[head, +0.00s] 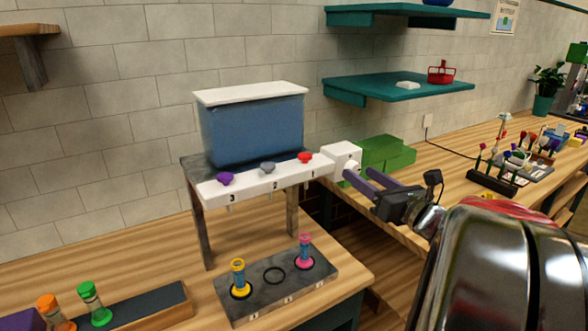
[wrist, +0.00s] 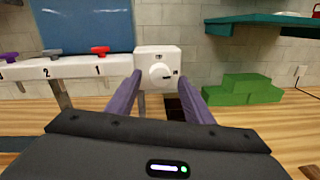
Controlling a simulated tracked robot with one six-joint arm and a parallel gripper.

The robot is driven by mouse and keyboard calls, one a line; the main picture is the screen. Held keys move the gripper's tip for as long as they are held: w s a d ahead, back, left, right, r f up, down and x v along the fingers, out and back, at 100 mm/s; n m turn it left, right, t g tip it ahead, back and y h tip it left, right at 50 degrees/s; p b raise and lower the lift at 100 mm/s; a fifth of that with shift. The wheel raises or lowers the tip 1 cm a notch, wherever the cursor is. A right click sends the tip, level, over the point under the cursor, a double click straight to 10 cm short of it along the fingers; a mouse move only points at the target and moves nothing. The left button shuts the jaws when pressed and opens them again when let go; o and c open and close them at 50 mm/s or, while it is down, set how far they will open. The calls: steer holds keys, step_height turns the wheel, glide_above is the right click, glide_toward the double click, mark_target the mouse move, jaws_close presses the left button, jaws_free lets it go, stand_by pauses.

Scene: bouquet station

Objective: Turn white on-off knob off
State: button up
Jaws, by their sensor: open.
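The white on-off knob (wrist: 160,74) is round and sits on the front of a white box at the right end of the dispenser bar, seen in the wrist view. In the head view the white box (head: 341,157) shows, with its knob face mostly hidden near my fingers. My gripper (head: 355,174) is open, its two purple fingers pointing at the box. In the wrist view the fingers of my gripper (wrist: 164,90) stand to the left and right of the knob, slightly below it. I cannot tell whether they touch it.
A blue tank (head: 252,130) stands above the bar with purple, grey and red knobs (head: 305,158). Green blocks (head: 386,154) lie right of the white box. A grey tray (head: 274,286) with two vials stands below. A teal shelf (head: 400,88) hangs above.

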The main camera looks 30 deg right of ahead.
steer(key=shift+w, duration=0.75)
steer(key=c, duration=1)
